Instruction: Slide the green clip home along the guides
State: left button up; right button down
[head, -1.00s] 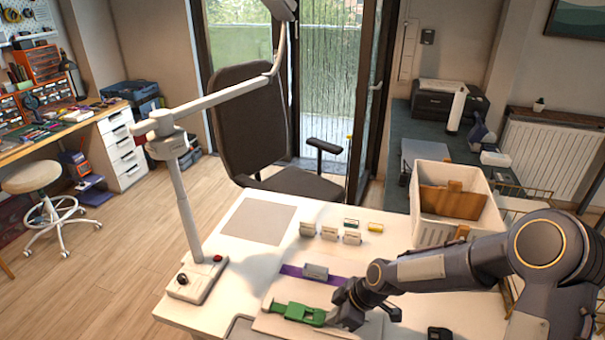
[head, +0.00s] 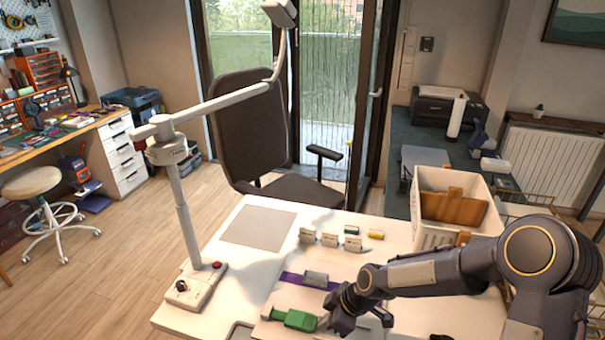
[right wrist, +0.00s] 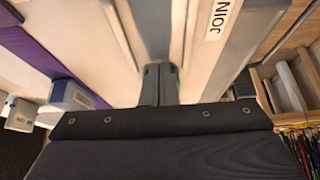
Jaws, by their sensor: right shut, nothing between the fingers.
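The green clip (head: 297,319) lies on a pale board at the front of the white table in the head view. A narrower green part points left from its wider block. My right gripper (head: 327,324) is low over the board, at the clip's right end, with its fingers pointing down. In the right wrist view the right gripper (right wrist: 159,85) is shut and empty, with a sliver of green beside its fingertips. I cannot tell whether they touch the clip. The guides are not clearly distinguishable in the head view. My left gripper is not in view.
A purple strip (head: 294,277) with a grey block (head: 316,279) lies just behind the clip. Several small labelled blocks stand farther back. A white bin (head: 436,232) is at the table's back right, and a lamp base (head: 190,288) at the left.

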jog(key=shift+p+v, duration=1.45)
jog(key=shift+v, duration=1.4)
jog(key=shift+d, duration=0.1)
jog(key=shift+s+d+r, duration=0.1)
jog(key=shift+d+r, duration=0.15)
jog(key=shift+r, duration=0.1)
jog(key=s+d+r+m+t+h, duration=0.1)
jog(key=s+d+r+m, duration=0.45)
jog(key=s+r, duration=0.25)
jog(key=s+d+r+m+t+h, duration=0.1)
jog(key=s+d+r+m+t, duration=0.1)
jog(key=s+d+r+m, duration=0.4)
jog(key=s+r+m+t, duration=0.1)
jog(key=s+r+m, duration=0.1)
jog(key=s+m, duration=0.3)
jog(key=s, duration=0.4)
jog(key=shift+s, duration=0.15)
